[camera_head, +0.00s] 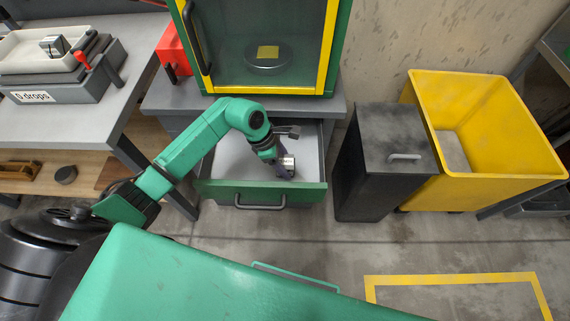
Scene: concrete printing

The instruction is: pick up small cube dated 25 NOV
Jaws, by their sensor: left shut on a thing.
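My left gripper (284,170) reaches down into an open drawer (225,186) with a green front and a pale inside. It is shut on a small light cube (288,162), part of which shows between dark fingers. The date on the cube is too small to read. I cannot tell whether the cube touches the drawer floor. My right gripper is not in view.
A green and yellow glass-doored machine (327,50) stands on the grey cabinet above the drawer. A dark bin (375,175) and a yellow cart (510,150) stand to the right. A grey workbench (130,95) is at left. The floor in front is clear.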

